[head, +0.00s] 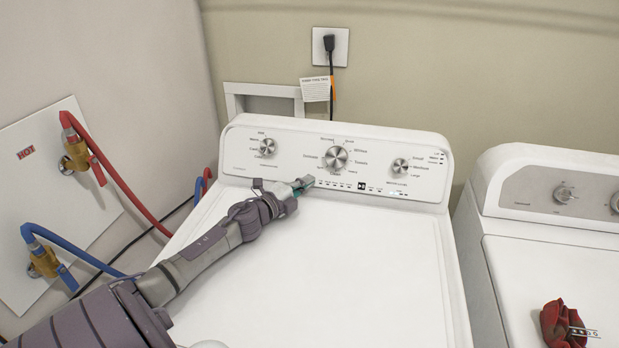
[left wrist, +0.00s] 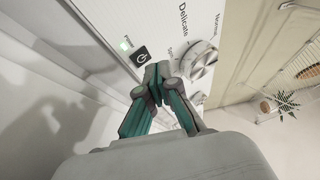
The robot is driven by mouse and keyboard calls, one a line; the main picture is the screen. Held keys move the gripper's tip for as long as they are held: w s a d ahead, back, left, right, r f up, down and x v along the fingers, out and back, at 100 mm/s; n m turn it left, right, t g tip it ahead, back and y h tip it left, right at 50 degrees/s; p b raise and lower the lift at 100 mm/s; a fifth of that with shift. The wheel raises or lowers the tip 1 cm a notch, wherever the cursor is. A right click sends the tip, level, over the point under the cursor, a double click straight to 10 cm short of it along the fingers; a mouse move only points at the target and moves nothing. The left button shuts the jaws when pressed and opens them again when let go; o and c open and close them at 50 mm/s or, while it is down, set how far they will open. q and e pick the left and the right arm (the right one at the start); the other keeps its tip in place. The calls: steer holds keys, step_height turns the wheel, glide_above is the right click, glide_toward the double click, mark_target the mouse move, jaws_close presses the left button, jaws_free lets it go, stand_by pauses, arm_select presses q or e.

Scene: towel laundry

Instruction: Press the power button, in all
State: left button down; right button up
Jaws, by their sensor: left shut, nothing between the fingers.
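The white washer's control panel (head: 232,160) has three knobs and a row of small marks. My left gripper (head: 304,184) is shut and empty, with its tips at the lower part of this panel, below and left of the middle knob. In the left wrist view the black power button (left wrist: 141,57) shows its white power symbol, and a small pale green light (left wrist: 126,44) is lit beside it. My shut fingertips (left wrist: 156,82) are right by the button's edge; I cannot tell whether they touch it. In the head view the gripper seems to hide this button. My right gripper is out of view.
The washer's white lid (head: 350,265) is clear apart from my left arm above it. A second white machine (head: 550,240) stands at the right, with a dark red cloth (head: 553,322) on top. Red (head: 120,182) and blue (head: 62,240) hoses run at the left wall.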

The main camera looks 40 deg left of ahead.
arm_select(q)
steer(key=shift+s+d+r+p, duration=0.15)
steer(key=shift+s+r+p, duration=0.05)
steer(key=shift+p, duration=0.2)
steer(key=s+p, duration=0.1)
steer(key=s+d+r, duration=0.1)
steer(key=p, duration=0.1)
steer(key=shift+s+d+r+p, duration=0.25)
steer(key=shift+s+r+p, duration=0.05)
steer(key=shift+s, duration=0.1)
steer(key=shift+s+d, duration=0.2)
steer(key=shift+s, duration=0.15)
